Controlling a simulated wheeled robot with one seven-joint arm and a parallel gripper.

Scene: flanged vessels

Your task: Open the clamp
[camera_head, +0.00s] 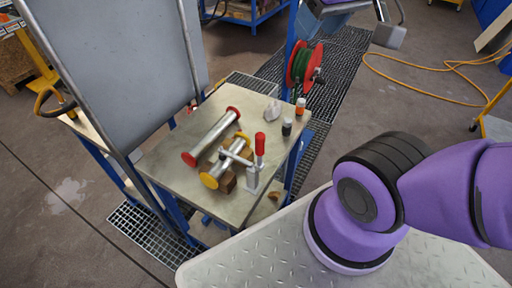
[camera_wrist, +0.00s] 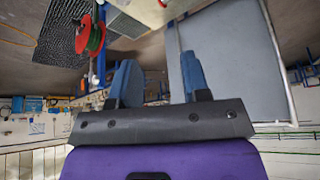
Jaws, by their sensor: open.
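The clamp (camera_head: 252,172) stands on the table's right part in the head view. It is a grey metal toggle clamp with a red handle (camera_head: 260,144) that points up. Its arm reaches left over a pipe piece with yellow flanges (camera_head: 225,163), which rests by a brown block (camera_head: 227,181). My gripper (camera_wrist: 160,80) shows in the wrist view with its two blue fingers apart and nothing between them. It is away from the clamp, which is not in the wrist view. The gripper is outside the head view, where only my purple arm shows at the right.
A pipe with red flanges (camera_head: 211,137) lies left of the clamp on the metal table (camera_head: 168,162). A grey panel (camera_head: 115,65) rises at the left. A red and green reel (camera_head: 302,64) hangs beyond the table.

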